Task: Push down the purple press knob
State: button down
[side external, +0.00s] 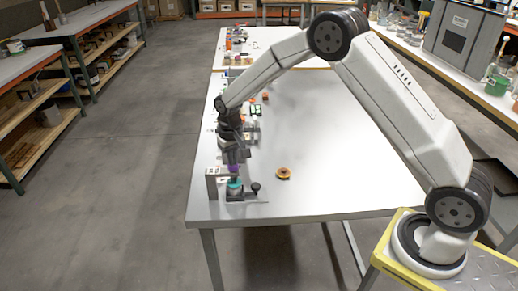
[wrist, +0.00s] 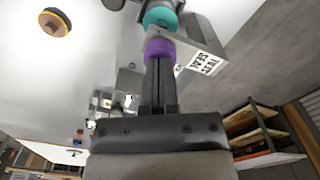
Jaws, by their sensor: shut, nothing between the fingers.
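The purple press knob (side external: 234,169) is at the near left of the white table, above a teal part (side external: 235,187) on a small grey fixture. In the wrist view the purple knob (wrist: 158,47) lies right at the fingertips, with the teal part (wrist: 160,17) beyond it. My gripper (side external: 233,158) points down over the knob. In the wrist view my gripper (wrist: 157,62) is shut and empty, its fingers side by side. The fingertips overlap the knob's near edge; I cannot tell whether they touch it.
A grey bracket (wrist: 197,40) with a printed label stands beside the knob. A dark round-headed post (side external: 256,187) stands right of the teal part. An orange-brown disc (side external: 283,173) lies farther right. Several small items line the table's left edge behind my gripper. The table's middle is clear.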

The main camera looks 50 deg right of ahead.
jog(key=shift+r, duration=1.25)
dwell(0.5)
jog(key=shift+r, duration=2)
jog(key=shift+s+r, duration=0.15)
jog(key=shift+s, duration=0.3)
jog(key=s+n+t, duration=0.2)
jog(key=s+n, duration=0.1)
jog(key=s, duration=2)
jog(key=shift+r+t, duration=0.2)
jog(key=shift+t, duration=0.1)
